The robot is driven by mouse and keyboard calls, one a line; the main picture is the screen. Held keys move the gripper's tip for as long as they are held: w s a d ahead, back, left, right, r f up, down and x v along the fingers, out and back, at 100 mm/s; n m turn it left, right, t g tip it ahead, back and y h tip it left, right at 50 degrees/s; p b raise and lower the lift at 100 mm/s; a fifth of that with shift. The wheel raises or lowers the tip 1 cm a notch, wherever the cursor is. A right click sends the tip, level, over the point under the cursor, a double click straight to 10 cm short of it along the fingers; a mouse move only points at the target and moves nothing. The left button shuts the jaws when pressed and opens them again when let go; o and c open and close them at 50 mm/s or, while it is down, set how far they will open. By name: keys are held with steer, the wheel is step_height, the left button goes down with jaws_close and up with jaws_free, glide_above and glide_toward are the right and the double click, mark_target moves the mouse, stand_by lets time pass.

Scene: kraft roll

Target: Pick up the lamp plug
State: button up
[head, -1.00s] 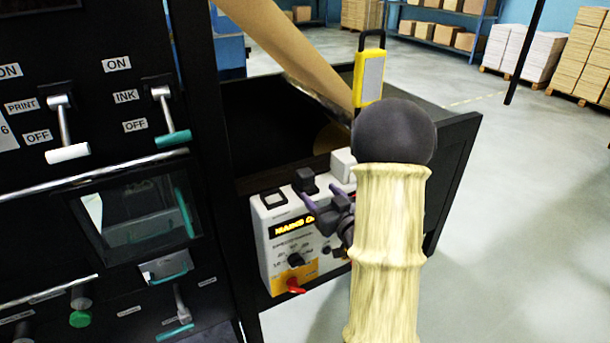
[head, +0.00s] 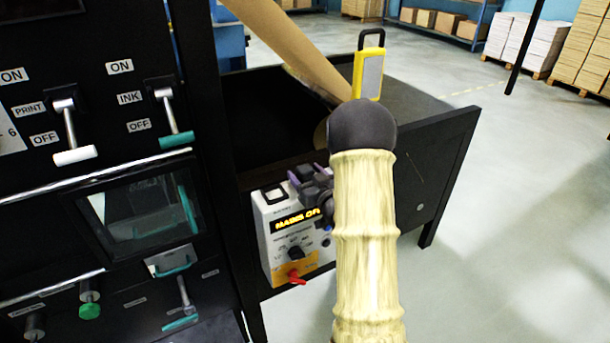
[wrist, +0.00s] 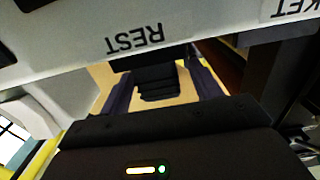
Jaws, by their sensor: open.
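The lamp plug (wrist: 156,84) appears to be the black ribbed block in the wrist view, near the edge of the panel marked REST. My gripper (wrist: 157,72) is open, with one purple finger on each side of this block. I cannot tell whether either finger touches it. In the head view my gripper (head: 310,183) is at the top of the white tester box (head: 262,235), and it and my arm hide the plug.
A yellow lamp (head: 369,72) with a black hook stands behind my arm. A brown paper roll (head: 285,45) slants into the black bin (head: 455,150). The black press with levers (head: 72,135) is at left. A white block (wrist: 32,116) is beside my gripper. Open floor lies right.

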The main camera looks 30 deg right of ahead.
steer(key=w, duration=0.2)
steer(key=shift+w+p, duration=0.35)
steer(key=shift+w, duration=0.05)
steer(key=shift+c, duration=0.2)
steer(key=c, duration=1.1)
